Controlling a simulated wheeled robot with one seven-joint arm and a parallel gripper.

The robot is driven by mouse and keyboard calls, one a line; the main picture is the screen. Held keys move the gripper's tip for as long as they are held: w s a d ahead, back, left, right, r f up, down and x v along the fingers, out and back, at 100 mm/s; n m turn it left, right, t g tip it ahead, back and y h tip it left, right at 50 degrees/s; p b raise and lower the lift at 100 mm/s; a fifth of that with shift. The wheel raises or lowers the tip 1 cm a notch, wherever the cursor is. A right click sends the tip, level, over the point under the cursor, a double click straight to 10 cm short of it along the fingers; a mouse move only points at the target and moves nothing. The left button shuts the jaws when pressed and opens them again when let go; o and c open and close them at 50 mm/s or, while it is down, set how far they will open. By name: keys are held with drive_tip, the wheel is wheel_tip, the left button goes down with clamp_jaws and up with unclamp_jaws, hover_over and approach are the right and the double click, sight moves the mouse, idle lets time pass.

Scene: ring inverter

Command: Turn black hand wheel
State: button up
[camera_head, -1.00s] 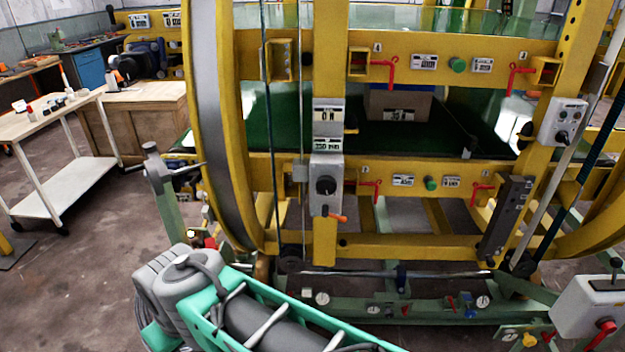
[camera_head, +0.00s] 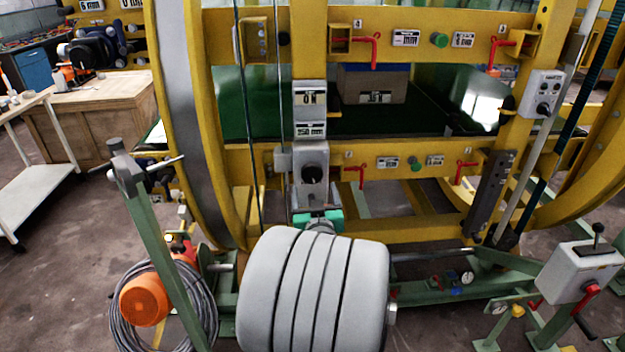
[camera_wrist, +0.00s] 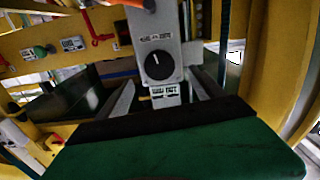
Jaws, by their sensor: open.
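The black hand wheel (camera_head: 314,177) is a small round knob on the face of a grey control box (camera_head: 311,198) on the yellow upright post. In the wrist view the hand wheel (camera_wrist: 159,66) shows a white pointer line, and the picture looks upside down. My gripper (camera_wrist: 160,78) is open and empty, its two grey fingers apart on either side of the box's picture, pointing at the hand wheel. I cannot tell how much gap remains. In the head view my teal gripper body (camera_head: 318,216) is just below the wheel, with the fingers hard to make out.
Above the box is a grey plate with labels (camera_head: 310,112). Red cranks (camera_head: 358,174) sit on the yellow beam to the right. Thin vertical rods (camera_head: 283,100) run close by on the left. A green stand (camera_head: 150,240) and orange motor (camera_head: 146,300) are at lower left.

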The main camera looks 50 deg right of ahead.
sight(312, 175)
drive_tip(key=p+x, duration=0.1)
drive_tip(key=x, duration=0.6)
drive_tip(key=shift+w+d+r+p, duration=0.1)
drive_tip(key=shift+w+d+p, duration=0.15)
drive_tip(key=shift+p, duration=0.15)
drive_tip(key=c, duration=1.4)
